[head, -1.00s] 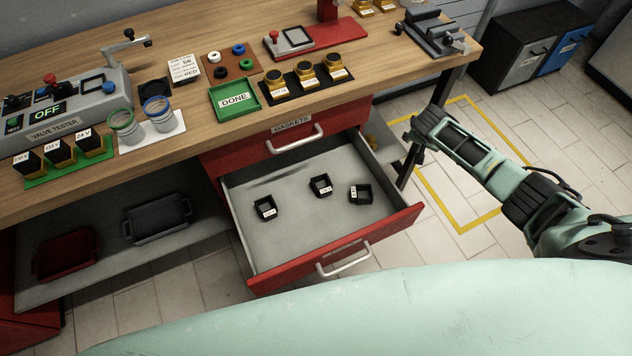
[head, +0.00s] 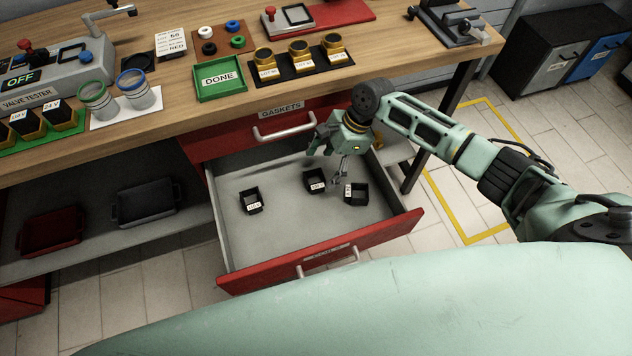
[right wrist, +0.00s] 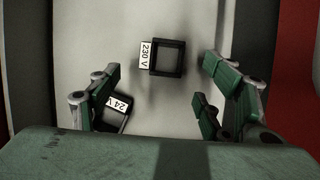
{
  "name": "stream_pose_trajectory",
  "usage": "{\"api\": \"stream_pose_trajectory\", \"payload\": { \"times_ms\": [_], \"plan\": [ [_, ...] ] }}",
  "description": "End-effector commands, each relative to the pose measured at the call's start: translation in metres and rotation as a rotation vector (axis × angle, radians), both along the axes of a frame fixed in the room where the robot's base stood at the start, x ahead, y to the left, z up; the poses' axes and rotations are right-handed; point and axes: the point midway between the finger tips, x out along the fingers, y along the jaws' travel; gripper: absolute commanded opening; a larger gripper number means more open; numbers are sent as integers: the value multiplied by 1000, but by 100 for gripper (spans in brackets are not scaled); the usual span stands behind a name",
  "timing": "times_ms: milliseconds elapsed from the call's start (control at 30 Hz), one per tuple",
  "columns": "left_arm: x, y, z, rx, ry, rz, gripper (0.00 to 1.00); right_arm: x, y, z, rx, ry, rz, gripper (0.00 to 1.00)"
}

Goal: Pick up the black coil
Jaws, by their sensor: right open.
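Several black square coils with white labels lie in the open drawer (head: 290,235): one at the left (head: 250,200), one in the middle (head: 315,181) and one at the right (head: 356,194). My right gripper (head: 340,178) is over the drawer, above the middle and right coils. In the right wrist view the open, empty right gripper (right wrist: 160,85) has a coil labelled 230 V (right wrist: 167,58) ahead, between and beyond its fingers. A coil labelled 24 V (right wrist: 113,112) lies at the left, partly hidden by the left finger. My left gripper is not in view.
The red drawer front with its handle (head: 328,262) bounds the drawer on the near side. The wooden bench top (head: 180,110) overhangs behind. It carries a green DONE tray (head: 220,80), a valve tester (head: 50,75) and more coils (head: 62,115) on a green strip.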

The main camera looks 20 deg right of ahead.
Motion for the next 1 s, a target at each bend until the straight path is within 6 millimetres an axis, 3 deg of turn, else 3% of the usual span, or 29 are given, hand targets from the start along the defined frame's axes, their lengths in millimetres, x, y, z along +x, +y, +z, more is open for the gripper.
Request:
{"api": "stream_pose_trajectory", "payload": {
  "times_ms": [333, 667, 1000],
  "plan": [
    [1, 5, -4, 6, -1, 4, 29, 1, 20, -44, -2, 1, 1, 72],
    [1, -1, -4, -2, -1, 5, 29, 2, 21, -49, -4, -2, 1, 71],
    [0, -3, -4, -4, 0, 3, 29, 1, 21, -49, -4, -2, 1, 41]
  ]
}}
